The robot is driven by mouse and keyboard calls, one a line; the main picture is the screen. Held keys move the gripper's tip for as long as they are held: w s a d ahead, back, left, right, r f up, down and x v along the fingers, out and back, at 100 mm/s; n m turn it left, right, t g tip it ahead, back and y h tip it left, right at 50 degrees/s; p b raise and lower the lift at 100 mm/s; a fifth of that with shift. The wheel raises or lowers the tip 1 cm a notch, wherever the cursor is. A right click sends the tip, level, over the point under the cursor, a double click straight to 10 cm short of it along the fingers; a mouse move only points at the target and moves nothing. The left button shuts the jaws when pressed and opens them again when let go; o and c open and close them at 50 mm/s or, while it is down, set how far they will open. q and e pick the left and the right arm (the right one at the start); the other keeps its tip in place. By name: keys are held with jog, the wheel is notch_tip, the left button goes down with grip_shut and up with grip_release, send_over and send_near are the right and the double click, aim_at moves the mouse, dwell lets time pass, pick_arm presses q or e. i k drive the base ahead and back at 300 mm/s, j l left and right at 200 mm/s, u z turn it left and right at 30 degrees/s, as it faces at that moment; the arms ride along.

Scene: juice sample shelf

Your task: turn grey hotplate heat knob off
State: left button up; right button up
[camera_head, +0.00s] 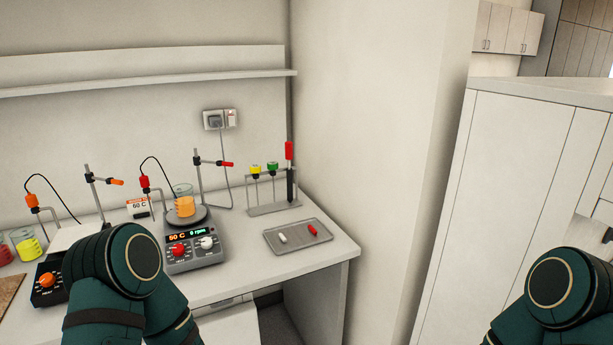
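The grey hotplate (196,262) stands on the white bench. Its front has a red knob (178,249) on the left and a white knob (207,243) on the right. The display (186,235) above them seems to read 60 C in orange and 0 rpm in green. A beaker of orange liquid (184,205) sits on the round top plate. My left arm is in front of the bench, just left of the hotplate, and my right arm is at the lower right. Neither gripper shows.
A black hotplate with an orange knob (47,280) stands to the left, partly behind my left arm. A grey tray (294,246) with small white and red items lies right of the grey hotplate. A rack (273,207) holding coloured tools stands behind it. A wall closes the right side.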

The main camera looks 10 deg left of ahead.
aim_at(178, 250)
jog(key=u, duration=1.05)
